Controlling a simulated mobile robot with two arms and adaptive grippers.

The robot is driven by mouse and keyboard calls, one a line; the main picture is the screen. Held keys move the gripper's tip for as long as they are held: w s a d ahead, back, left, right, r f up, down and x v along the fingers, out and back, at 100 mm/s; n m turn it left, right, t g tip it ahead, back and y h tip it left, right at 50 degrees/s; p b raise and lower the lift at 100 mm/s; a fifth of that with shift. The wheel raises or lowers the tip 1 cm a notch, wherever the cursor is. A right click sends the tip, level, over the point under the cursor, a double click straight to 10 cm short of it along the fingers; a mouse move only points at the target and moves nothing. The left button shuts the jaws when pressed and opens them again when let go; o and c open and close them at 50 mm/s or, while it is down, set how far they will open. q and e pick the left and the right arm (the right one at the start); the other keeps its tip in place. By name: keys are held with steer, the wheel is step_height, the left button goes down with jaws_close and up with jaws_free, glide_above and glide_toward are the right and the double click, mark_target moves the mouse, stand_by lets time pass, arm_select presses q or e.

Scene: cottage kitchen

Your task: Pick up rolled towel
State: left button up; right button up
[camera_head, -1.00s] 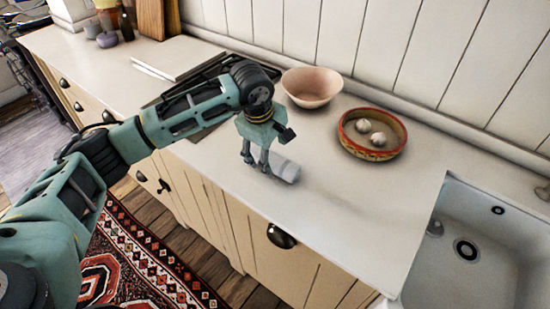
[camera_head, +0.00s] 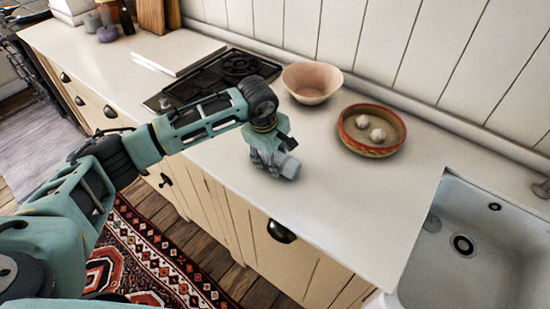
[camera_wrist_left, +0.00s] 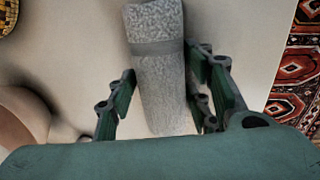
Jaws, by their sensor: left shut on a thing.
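The rolled towel (camera_head: 290,169) is a small grey roll on the white counter, near its front edge. In the head view the left gripper (camera_head: 270,164) covers most of it and only its right end shows. In the left wrist view the towel (camera_wrist_left: 158,60) is speckled grey with a darker band, and runs lengthwise between the two fingers of the gripper (camera_wrist_left: 166,88). My left gripper is shut on the towel. I cannot tell whether the towel is clear of the counter. My right gripper is not in view.
A pink bowl (camera_head: 311,84) stands behind the gripper. A red-rimmed bowl (camera_head: 350,140) with garlic bulbs is to its right. A black hob (camera_head: 205,78) lies to the left, and a white sink (camera_head: 480,215) is at the right. The counter right of the towel (camera_head: 345,205) is clear.

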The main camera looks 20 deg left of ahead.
mark_target(280, 152)
arm_select(q)
steer(key=shift+c, duration=0.9)
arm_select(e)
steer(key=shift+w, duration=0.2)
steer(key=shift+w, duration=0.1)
arm_select(q)
steer(key=shift+r, duration=0.1)
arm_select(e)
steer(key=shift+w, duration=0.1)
arm_select(q)
steer(key=shift+w+r, duration=0.1)
steer(key=shift+r, duration=0.2)
steer(key=r+b, duration=0.1)
steer(key=d+r+b, duration=0.1)
steer(key=r, duration=0.1)
steer(key=shift+r+b, duration=0.25)
steer(key=shift+b, duration=0.05)
steer(key=shift+d+r+b, duration=0.6)
steer(key=shift+d+r, duration=0.5)
steer(key=shift+d, duration=0.7)
steer(key=shift+d+r+b, duration=0.55)
steer(key=shift+d+r, duration=0.6)
steer(key=shift+d, duration=0.65)
steer(key=shift+d+r+b, duration=0.6)
steer(key=shift+d+r, duration=0.5)
steer(key=shift+d, duration=0.7)
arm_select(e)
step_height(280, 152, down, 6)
